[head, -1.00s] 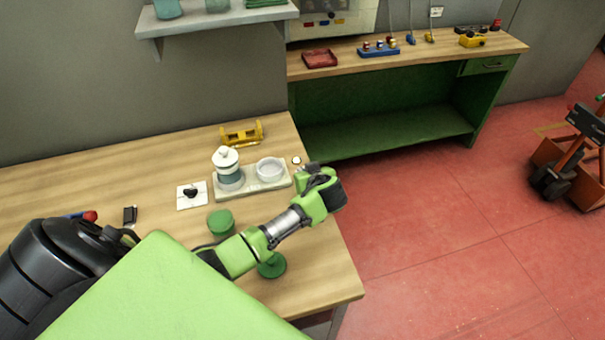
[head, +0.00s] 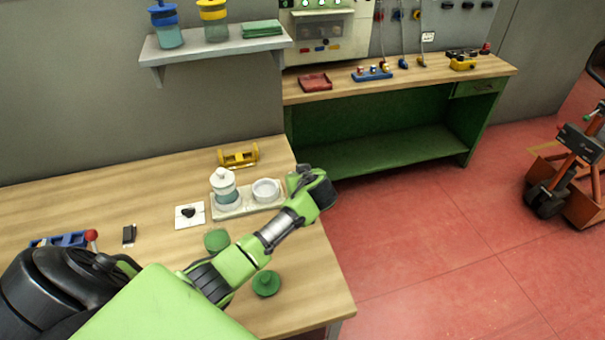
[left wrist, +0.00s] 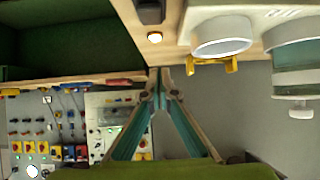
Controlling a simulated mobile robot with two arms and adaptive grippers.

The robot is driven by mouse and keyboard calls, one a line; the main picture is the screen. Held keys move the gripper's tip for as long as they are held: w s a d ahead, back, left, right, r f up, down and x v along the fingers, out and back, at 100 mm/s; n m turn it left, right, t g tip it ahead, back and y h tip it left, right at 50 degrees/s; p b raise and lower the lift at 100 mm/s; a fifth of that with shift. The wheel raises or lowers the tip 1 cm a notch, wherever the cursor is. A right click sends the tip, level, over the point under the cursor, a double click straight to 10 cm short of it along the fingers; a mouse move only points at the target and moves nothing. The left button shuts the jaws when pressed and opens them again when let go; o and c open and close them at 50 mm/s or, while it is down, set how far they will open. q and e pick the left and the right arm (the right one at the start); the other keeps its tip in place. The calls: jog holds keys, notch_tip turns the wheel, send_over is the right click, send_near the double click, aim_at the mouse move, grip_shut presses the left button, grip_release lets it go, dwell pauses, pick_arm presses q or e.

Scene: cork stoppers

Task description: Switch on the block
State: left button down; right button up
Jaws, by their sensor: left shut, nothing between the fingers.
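A pale block (head: 244,211) lies on the near wooden table in the head view. It bears a white-lidded glass jar (head: 224,186) at its left and a round white dish (head: 266,190) at its right. The dish (left wrist: 222,36) and jar (left wrist: 300,62) also show in the left wrist view. There a small bright round button (left wrist: 154,37) sits on the wood beside the block, apart from my fingertips. My left gripper (left wrist: 160,78) is shut and empty. In the head view, its arm reaches to the block's right, its wrist hiding the button and fingers.
A yellow holder (head: 238,156) stands behind the block. A white square with a black knob (head: 189,214) lies to its left. A green cup (head: 217,240) and a green round piece (head: 266,283) are near my arm. A green bench (head: 385,150) stands beyond the table's edge.

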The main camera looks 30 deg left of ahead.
pick_arm(q)
jog(key=s+d+r+b, duration=0.2)
jog(key=s+d+r, duration=0.1)
jog(key=r, duration=0.4)
jog(key=shift+s+d+r, duration=0.15)
jog(key=shift+s+d, duration=0.05)
jog(key=shift+d, duration=0.4)
pick_arm(e)
notch_tip(320, 180, down, 2)
jog(key=shift+w+a+f, duration=0.15)
pick_arm(q)
jog(key=shift+d, duration=0.1)
pick_arm(e)
jog(key=shift+d, duration=0.25)
